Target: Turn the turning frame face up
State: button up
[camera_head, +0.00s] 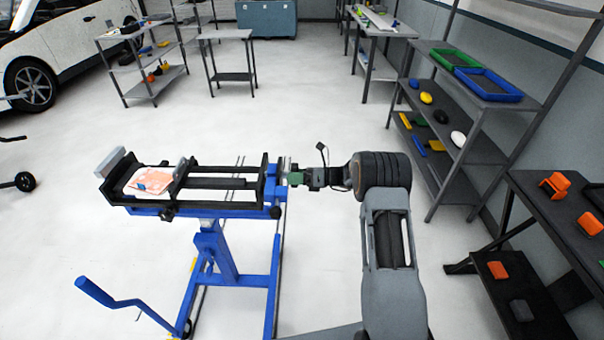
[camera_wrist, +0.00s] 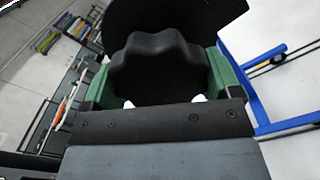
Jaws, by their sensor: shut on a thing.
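The turning frame (camera_head: 225,184) is a black rectangular frame on a blue stand (camera_head: 222,250). It lies about level. A white piece with an orange patch (camera_head: 150,181) shows in its left part, with black bars across it. I cannot tell which face of the frame is up. My gripper (camera_head: 290,178) reaches in from the right to the frame's right end. In the wrist view its green fingers (camera_wrist: 163,80) are on both sides of a black lobed knob (camera_wrist: 160,58) and shut on it. The knob's lower part is hidden by my gripper.
A blue crank arm (camera_head: 130,305) sticks out at the stand's lower left. A shelf with green and blue trays (camera_head: 487,85) and a dark bench (camera_head: 560,215) stand at the right. Grey racks (camera_head: 150,65) and a white car (camera_head: 60,40) are at the back left. The floor between is clear.

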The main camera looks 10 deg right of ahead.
dwell(0.5)
jog(key=o, duration=1.1)
jog(key=b+v, duration=0.2)
jog(key=v, duration=1.1)
jog(key=shift+d, duration=0.4)
